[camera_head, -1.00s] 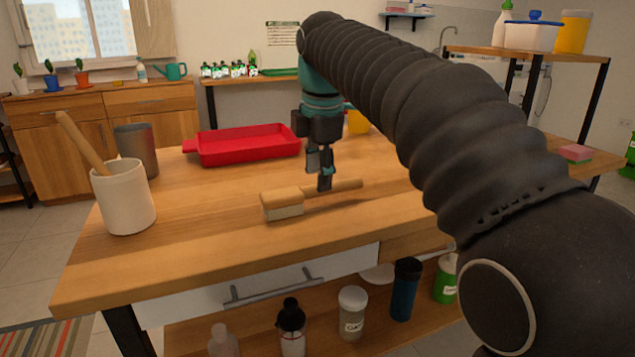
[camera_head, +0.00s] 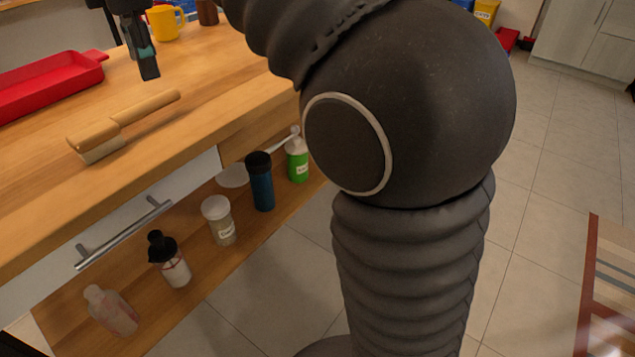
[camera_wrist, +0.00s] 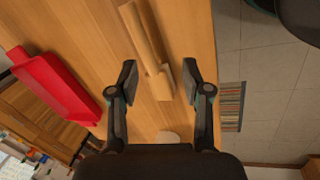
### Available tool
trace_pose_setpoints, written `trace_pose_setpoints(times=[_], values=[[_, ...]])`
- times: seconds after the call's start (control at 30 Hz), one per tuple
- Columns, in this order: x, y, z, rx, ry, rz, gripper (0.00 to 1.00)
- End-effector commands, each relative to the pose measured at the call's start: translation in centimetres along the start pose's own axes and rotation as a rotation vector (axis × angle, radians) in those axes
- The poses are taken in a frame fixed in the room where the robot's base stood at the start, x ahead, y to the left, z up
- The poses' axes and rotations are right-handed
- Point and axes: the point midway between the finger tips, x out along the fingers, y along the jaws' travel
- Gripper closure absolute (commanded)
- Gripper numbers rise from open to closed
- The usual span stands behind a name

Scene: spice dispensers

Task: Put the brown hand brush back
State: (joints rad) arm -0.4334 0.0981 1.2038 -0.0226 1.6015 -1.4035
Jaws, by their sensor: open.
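The hand brush (camera_head: 122,122) lies on the wooden worktop near its front edge, with a light-brown handle and a block head with pale bristles. Its handle points to the back right. My gripper (camera_head: 146,66) hangs above and behind the handle, apart from it, with its upper part cut off by the frame. In the wrist view, my gripper (camera_wrist: 159,76) is open and empty. Its two fingers lie on either side of the brush (camera_wrist: 147,42) in the picture, with the handle running toward the top. No finger visibly touches it.
A red tray (camera_head: 45,82) lies behind the brush; a yellow mug (camera_head: 165,23) stands farther back. Below the drawer handle (camera_head: 125,233), a lower shelf holds several bottles, including a blue one (camera_head: 260,182) and a green one (camera_head: 297,160). Worktop around the brush is clear.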

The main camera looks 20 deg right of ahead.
Motion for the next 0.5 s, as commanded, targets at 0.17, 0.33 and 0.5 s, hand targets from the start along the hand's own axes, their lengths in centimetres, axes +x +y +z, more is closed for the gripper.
trace_pose_setpoints(times=[0.17,0.33,0.5], values=[[1.0,-5.5,5.1,0.385,-0.003,0.058,0.51],[3.2,-11.4,8.8,0.755,0.007,0.116,0.51],[6.6,-18.0,11.7,1.124,0.03,0.178,0.51]])
